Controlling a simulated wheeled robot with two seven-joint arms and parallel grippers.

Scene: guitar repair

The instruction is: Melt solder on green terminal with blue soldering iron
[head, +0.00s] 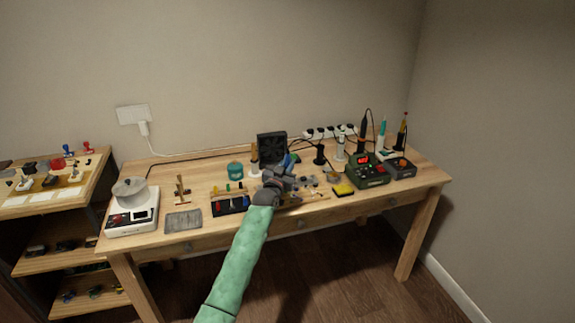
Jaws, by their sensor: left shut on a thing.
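My left gripper (285,180) is over the middle of the wooden workbench, near its front half, with my green-sleeved arm below it. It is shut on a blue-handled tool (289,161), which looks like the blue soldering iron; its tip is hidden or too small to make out. A small green patch shows right beside the blue handle. I cannot tell whether it is the green terminal, and no solder can be made out. Small parts lie on the bench just right of the gripper. My right gripper is not in view.
A black fan (271,147) stands behind the gripper. A green station (367,171), upright irons and a yellow sponge (343,189) are at right. A teal jar (235,171), a black tool tray (230,205), a grey mat (183,220) and a white scale (132,215) are at left.

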